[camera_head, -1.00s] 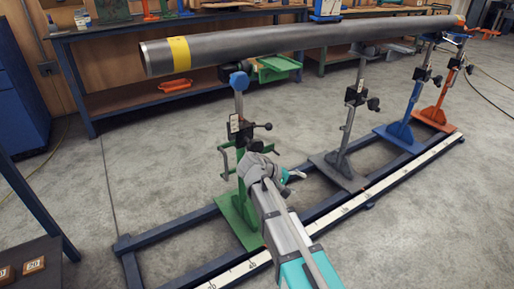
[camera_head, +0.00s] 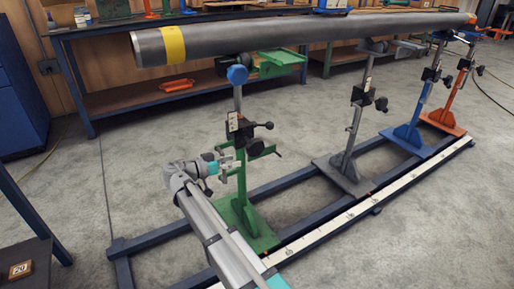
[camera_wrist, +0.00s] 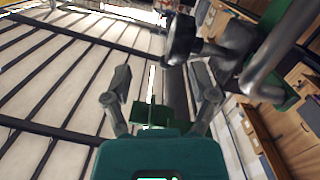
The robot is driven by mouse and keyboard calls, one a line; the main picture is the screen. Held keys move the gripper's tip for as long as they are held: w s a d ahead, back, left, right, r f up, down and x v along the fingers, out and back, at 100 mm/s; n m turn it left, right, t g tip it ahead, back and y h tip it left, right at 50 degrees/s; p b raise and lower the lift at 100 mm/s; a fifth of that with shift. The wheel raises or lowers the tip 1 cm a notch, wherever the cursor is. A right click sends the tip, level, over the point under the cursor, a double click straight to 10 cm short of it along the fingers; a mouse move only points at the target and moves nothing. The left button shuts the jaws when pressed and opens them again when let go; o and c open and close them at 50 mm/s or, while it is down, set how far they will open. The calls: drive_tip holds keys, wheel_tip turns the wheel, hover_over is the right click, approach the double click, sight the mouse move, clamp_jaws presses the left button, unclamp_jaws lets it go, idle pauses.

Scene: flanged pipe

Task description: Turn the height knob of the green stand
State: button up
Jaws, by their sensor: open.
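The green stand (camera_head: 241,185) stands on the dark rail frame, its blue top (camera_head: 237,75) just below the near end of the long grey pipe (camera_head: 300,33). A black knob (camera_head: 256,148) sits on its column, with a smaller black-tipped handle just above it. My gripper (camera_head: 232,164) is just left of the column, below the knob's height. In the wrist view my gripper (camera_wrist: 163,98) is open, its two fingers spread with nothing held. A dark round knob (camera_wrist: 182,40) appears beyond the fingertips there; which knob it is, I cannot tell.
Grey (camera_head: 345,165), blue (camera_head: 410,132) and orange (camera_head: 449,108) stands are lined up to the right along the pipe. A long white scale strip (camera_head: 370,198) runs along the rail frame. A workbench (camera_head: 110,95) stands behind. Bare floor lies left of the green stand.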

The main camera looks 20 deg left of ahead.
sight(255, 146)
drive_tip(key=a+m, duration=0.1)
drive_tip(key=s+a+t, duration=0.1)
drive_tip(key=a, duration=0.1)
drive_tip(key=a+m, duration=0.1)
drive_tip(key=shift+s+a+r+m+b, duration=0.2)
drive_tip(key=shift+r+m+b, duration=0.1)
drive_tip(key=shift+r, duration=0.1)
drive_tip(key=shift+w+d, duration=0.1)
drive_tip(key=shift+w, duration=0.1)
drive_tip(key=x, duration=1.3)
drive_tip(key=shift+w+d+r, duration=0.1)
drive_tip(key=shift+w+r, duration=0.05)
drive_tip(key=shift+w, duration=0.1)
drive_tip(key=shift+c, duration=0.2)
clamp_jaws()
